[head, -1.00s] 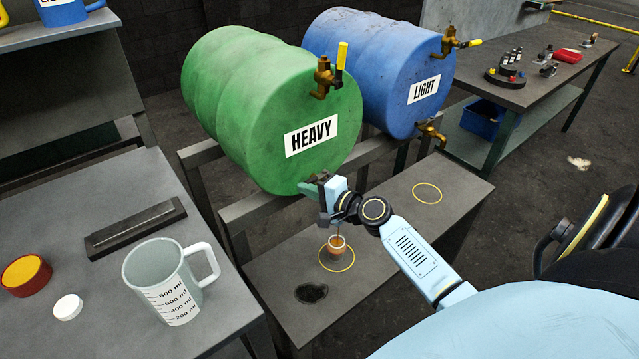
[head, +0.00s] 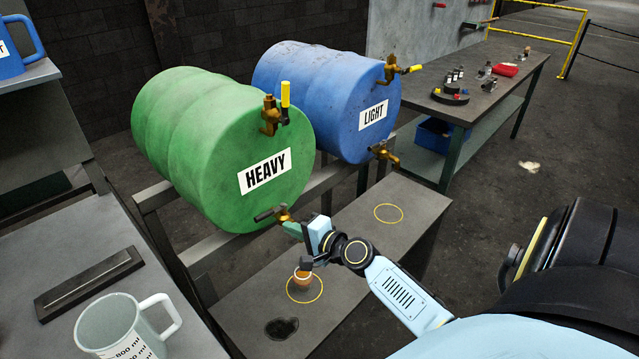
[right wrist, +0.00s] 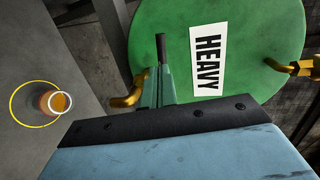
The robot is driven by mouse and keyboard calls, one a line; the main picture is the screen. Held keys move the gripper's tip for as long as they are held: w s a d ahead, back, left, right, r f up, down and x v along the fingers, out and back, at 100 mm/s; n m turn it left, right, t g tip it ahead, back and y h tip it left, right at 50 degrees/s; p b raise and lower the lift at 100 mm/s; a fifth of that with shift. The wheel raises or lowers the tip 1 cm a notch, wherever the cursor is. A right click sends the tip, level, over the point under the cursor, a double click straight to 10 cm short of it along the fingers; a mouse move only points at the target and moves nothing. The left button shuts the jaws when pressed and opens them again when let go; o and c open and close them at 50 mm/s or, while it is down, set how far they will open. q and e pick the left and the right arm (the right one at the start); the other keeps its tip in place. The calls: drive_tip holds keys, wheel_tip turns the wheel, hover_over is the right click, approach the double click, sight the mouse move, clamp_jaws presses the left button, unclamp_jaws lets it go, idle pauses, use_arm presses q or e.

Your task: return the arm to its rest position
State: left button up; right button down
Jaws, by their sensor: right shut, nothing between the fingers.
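My right gripper (head: 292,229) is at the lower front of the green HEAVY drum (head: 215,150), just right of its lower brass tap (head: 280,212). Its greenish fingers are shut with nothing between them. In the right wrist view the fingers (right wrist: 158,88) overlap the tap, whose brass spout (right wrist: 128,101) and dark handle (right wrist: 160,47) show around them. I cannot tell whether they touch. A small cup of amber liquid (head: 302,277) stands in a yellow ring on the bench below, partly hidden by my arm. My left gripper is out of view.
The blue LIGHT drum (head: 320,95) lies beside the green one, above an empty yellow ring (head: 388,205). A measuring jug (head: 120,325) and a dark flat bar (head: 90,283) are on the left table. A far table (head: 470,88) holds small bottles and a red tray.

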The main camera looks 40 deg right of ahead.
drive_tip(key=a+v, duration=0.1)
drive_tip(key=v, duration=0.6)
drive_tip(key=shift+d, duration=0.25)
drive_tip(key=shift+s, duration=0.2)
